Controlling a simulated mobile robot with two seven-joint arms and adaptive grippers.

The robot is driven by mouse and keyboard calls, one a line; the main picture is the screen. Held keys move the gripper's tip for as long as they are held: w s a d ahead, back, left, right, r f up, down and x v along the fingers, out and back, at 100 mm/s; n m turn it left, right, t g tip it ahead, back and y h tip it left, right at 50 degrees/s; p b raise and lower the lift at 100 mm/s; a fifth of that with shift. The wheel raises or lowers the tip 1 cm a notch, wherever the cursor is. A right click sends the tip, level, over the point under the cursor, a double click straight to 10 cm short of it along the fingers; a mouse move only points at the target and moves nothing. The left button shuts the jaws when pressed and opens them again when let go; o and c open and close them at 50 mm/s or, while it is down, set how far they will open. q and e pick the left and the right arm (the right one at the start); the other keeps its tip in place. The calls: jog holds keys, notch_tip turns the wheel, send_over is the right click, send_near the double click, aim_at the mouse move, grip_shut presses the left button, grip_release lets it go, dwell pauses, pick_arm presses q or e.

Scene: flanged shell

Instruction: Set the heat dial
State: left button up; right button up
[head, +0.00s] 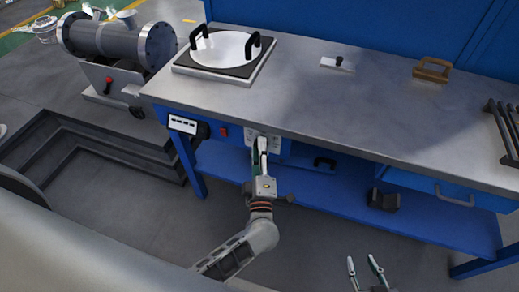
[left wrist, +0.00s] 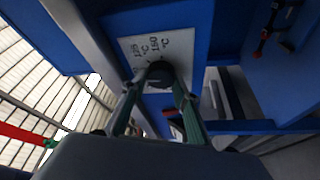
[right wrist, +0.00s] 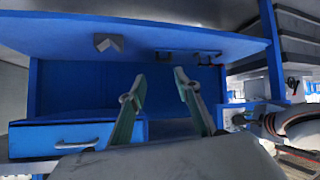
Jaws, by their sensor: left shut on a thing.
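The heat dial (left wrist: 160,72) is a dark round knob on a white plate (left wrist: 138,45) with temperature marks, of which 150 °C is readable. My left gripper (left wrist: 158,90) is shut on the dial, one finger on each side. In the head view my left gripper (head: 262,150) reaches the plate (head: 250,133) on the blue bench front, and its fingers hide most of the dial. The dial's pointer is not clearly visible. My right gripper (head: 366,262) is open and empty, low in front of the bench. Its spread fingers also show in the right wrist view (right wrist: 158,92).
A display box (head: 184,124) and a red button (head: 224,132) are left of the dial. A drawer (head: 440,188) is at right. A flanged shell (head: 115,42) stands at back left.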

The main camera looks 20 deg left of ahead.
pick_arm(q)
jog(key=m+t+h, duration=0.1)
jog(key=m+h, duration=0.2)
jog(key=m, duration=0.5)
jog(key=m+t+h, duration=0.1)
jog(key=m+h, duration=0.3)
jog(key=m, duration=0.4)
jog(key=m+t+h, duration=0.1)
jog(key=m+h, duration=0.2)
jog(key=m, duration=0.6)
jog(key=shift+a+h, duration=0.25)
jog(key=shift+h, duration=0.05)
pick_arm(e)
jog(key=shift+s+f, duration=0.2)
jog(key=shift+f, duration=0.05)
pick_arm(q)
jog(key=shift+m, duration=0.3)
pick_arm(e)
jog(key=shift+s+f, duration=0.1)
jog(key=shift+s, duration=0.1)
pick_arm(q)
jog(key=o, duration=1.1)
jog(key=shift+v, duration=3.75)
pick_arm(e)
jog(key=shift+w, duration=0.25)
